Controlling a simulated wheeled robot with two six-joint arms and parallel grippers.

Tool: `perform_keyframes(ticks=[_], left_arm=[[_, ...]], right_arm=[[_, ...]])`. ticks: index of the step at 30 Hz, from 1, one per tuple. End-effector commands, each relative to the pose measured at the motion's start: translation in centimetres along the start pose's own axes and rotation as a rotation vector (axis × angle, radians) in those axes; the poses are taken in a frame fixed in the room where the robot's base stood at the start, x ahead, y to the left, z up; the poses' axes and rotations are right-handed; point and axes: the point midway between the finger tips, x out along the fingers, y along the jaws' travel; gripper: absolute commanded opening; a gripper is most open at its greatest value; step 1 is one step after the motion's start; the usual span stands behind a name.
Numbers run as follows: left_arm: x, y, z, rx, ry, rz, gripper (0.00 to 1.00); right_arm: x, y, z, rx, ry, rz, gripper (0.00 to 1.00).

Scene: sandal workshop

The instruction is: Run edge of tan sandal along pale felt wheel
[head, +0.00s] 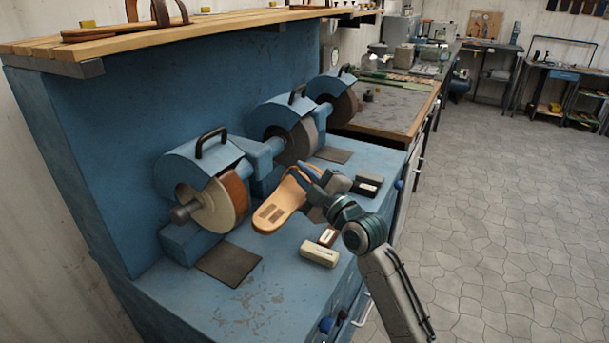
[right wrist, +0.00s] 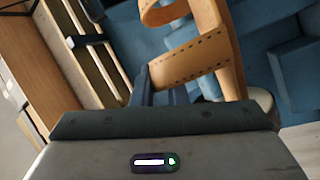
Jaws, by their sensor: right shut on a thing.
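The tan sandal (head: 273,214) is in my right gripper (head: 304,175), which is shut on it at the strap end. The sandal is tilted, its sole facing the camera, just right of the pale felt wheel (head: 218,207). In the head view a small gap seems to separate sandal and wheel; I cannot tell the exact distance. The right wrist view shows the sandal's stitched tan straps (right wrist: 190,62) close up at the blue fingers (right wrist: 152,85). My left gripper is out of view.
Two further wheels (head: 299,142) (head: 343,106) stand behind on the blue bench. A dark pad (head: 228,264) lies before the pale wheel. A wooden shelf (head: 190,32) hangs above.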

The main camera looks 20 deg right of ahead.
Motion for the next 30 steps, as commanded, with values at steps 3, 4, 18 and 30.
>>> perform_keyframes(ticks=[3,4,18,30], left_arm=[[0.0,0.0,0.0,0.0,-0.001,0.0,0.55],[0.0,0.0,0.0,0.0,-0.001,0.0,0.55],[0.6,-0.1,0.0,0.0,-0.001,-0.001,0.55],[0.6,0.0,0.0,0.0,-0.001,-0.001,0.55]], right_arm=[[0.0,0.1,-0.1,0.0,0.001,0.002,0.0],[0.0,0.1,-0.1,0.0,0.001,0.002,0.0],[0.8,-0.1,-0.3,0.0,0.001,0.002,0.0],[1.0,-0.1,-0.4,0.0,0.001,0.002,0.0]])
